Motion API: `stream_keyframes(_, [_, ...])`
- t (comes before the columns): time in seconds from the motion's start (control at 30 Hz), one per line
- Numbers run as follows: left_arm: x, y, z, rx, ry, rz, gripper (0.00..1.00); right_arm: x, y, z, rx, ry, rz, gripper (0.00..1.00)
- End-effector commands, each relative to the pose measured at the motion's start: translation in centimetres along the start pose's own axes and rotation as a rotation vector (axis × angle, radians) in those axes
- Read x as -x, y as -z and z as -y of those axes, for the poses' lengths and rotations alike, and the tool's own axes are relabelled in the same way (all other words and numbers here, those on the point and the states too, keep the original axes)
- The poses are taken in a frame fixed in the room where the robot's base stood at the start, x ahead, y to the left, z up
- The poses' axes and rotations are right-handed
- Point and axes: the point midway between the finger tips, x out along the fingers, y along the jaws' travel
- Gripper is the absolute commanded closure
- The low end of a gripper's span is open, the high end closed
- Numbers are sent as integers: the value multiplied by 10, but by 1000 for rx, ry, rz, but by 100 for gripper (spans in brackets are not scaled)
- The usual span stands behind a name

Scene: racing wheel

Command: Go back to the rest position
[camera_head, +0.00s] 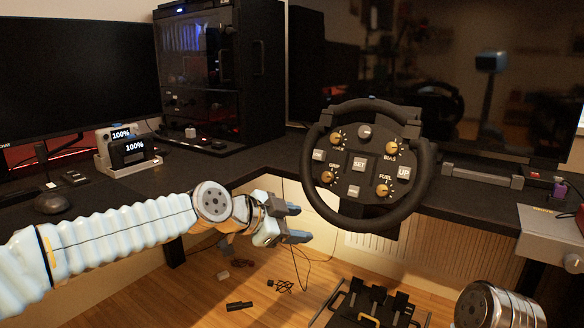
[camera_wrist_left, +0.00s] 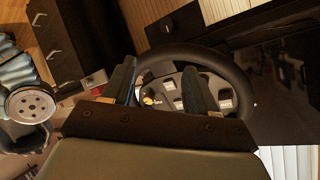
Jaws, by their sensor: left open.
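My left gripper (camera_head: 296,223) reaches in from the left, below and left of the racing wheel (camera_head: 424,190). Its fingers are apart with nothing between them, and it does not touch the wheel in the head view. The left wrist view shows the open fingers (camera_wrist_left: 160,85) with the wheel (camera_wrist_left: 240,82) beyond them. The wheel is black, with knobs and grey buttons on its face. My right gripper is not visible; only a round grey link of my right arm shows at the lower right of the head view.
A black desk (camera_head: 470,199) runs behind the wheel. On it are a PC case (camera_head: 265,60), a monitor (camera_head: 75,75), a mouse (camera_head: 51,204) and a stand with two 100% displays (camera_head: 128,150). Pedals (camera_head: 372,300) and cables lie on the wooden floor below. A grey box (camera_head: 548,235) is at the right.

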Motion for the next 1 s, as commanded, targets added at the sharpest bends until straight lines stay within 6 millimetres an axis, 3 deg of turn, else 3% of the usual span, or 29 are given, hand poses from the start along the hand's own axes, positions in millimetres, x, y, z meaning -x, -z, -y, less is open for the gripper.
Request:
stream_keyframes(0.1, [-42,-80,-30,263,-44,97,42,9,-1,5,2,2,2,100])
stream_keyframes(0.27, [-80,-195,-104,657,-74,265,42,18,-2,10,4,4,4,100])
stream_keyframes(0.37, [-87,-259,-166,896,-78,386,42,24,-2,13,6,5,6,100])
stream_keyframes(0.5, [-70,-329,-261,1207,-55,572,42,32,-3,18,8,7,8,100])
stream_keyframes(0.6, [-47,-362,-321,1388,-20,697,42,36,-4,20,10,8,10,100])
stream_keyframes(0.73, [-17,-384,-373,1545,30,815,42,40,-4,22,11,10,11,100])
stream_keyframes(0.83, [-4,-391,-393,1607,57,862,42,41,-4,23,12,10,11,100])
stream_keyframes(1.0, [1,-394,-400,1632,70,880,42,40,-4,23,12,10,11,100])
